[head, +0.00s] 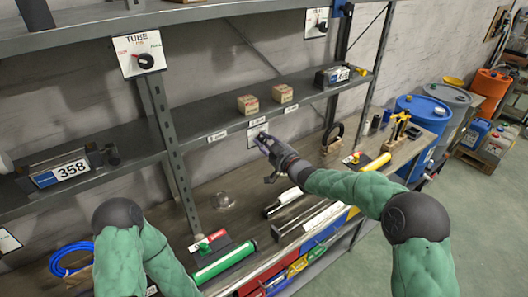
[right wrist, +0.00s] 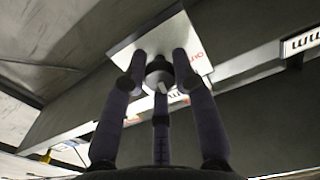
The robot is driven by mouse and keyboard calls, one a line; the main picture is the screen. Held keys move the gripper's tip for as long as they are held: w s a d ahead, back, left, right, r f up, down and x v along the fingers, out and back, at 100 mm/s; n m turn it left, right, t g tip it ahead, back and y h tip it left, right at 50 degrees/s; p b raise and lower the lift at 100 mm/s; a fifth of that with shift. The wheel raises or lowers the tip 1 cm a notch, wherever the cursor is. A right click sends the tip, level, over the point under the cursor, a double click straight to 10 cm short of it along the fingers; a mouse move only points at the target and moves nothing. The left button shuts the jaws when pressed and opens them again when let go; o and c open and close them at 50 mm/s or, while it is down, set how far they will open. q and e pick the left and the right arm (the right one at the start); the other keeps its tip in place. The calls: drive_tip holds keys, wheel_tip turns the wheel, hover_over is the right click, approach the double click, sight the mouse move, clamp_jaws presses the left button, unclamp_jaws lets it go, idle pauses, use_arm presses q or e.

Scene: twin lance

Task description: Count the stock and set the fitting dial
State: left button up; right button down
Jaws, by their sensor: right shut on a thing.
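My right gripper (head: 263,138) is at the edge of the middle shelf, at a small white dial plate (head: 252,141). In the right wrist view its fingers are shut around a dark dial knob (right wrist: 160,70) with a pale pointer mark, on the white plate (right wrist: 124,52); red lettering on the plate is partly hidden. Two small cardboard boxes (head: 248,104) (head: 282,93) stand on the shelf above. A TUBE dial (head: 146,61) is on a post at the upper left, and another dial (head: 322,27) is at the top. My left arm shows, but its gripper does not.
A box numbered 358 (head: 60,174) is on the left shelf and another numbered box (head: 332,76) is at the right. The bench holds a green tube (head: 224,262), a yellow tube (head: 376,162) and a blue coil (head: 68,262). Blue drums (head: 420,112) stand at the right.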

drive_tip(key=shift+n+b, duration=1.3)
drive_tip(key=c, duration=1)
unclamp_jaws()
drive_tip(key=v, duration=1.2)
